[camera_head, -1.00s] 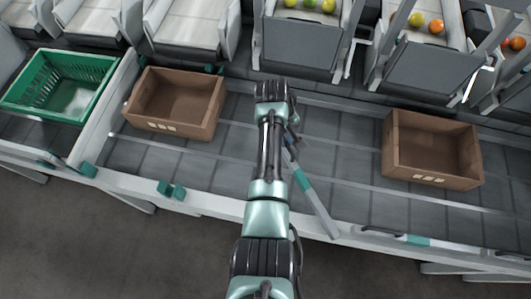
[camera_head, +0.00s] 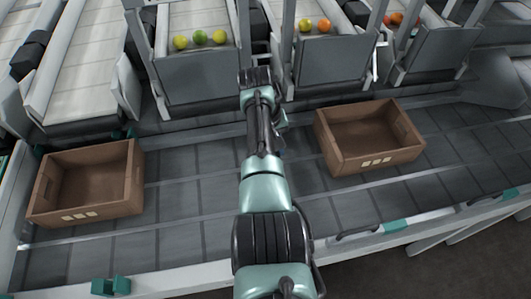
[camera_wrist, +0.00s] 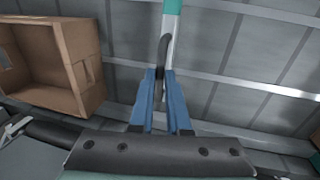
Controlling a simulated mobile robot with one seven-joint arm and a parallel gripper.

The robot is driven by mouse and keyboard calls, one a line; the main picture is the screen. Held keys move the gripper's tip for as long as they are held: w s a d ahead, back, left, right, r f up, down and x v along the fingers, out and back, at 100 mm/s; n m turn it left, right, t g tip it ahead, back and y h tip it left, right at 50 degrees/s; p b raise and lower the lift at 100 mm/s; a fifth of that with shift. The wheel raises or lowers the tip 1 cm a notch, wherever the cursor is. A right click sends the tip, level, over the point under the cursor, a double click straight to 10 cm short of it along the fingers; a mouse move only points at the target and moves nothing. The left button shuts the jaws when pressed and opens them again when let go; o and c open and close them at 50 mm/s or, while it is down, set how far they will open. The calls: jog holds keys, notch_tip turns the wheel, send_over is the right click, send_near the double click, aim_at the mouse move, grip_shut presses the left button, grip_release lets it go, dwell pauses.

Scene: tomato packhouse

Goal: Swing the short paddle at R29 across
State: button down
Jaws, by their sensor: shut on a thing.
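The short paddle is a pale bar (camera_wrist: 171,28) with a teal band (camera_wrist: 172,6) and a dark looped handle (camera_wrist: 163,50), seen in the wrist view. It runs from my gripper to the top edge of that view, above the grey belt. My gripper (camera_wrist: 164,76) has blue fingers closed around the handle end. In the head view my own arm hides the paddle and most of the gripper. I cannot read an R29 label in either view.
Brown boxes stand on the grey belt at left (camera_head: 88,207) and right (camera_head: 372,160); a brown box (camera_wrist: 82,40) is also close by in the wrist view. Another bar with a teal band (camera_head: 396,225) lies along the front rail. Chutes with fruit (camera_head: 200,75) line the back.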

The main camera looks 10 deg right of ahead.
jog(key=shift+d, duration=0.35)
jog(key=c, duration=0.9)
grip_release()
jog(key=shift+r, duration=0.2)
jog(key=a+r+p, duration=0.1)
jog(key=r, duration=0.3)
jog(key=r+p, duration=0.1)
jog(key=r, duration=0.3)
jog(key=a+r+p, duration=0.1)
jog(key=r, duration=0.3)
jog(key=shift+a+r, duration=0.2)
jog(key=shift+a, duration=0.1)
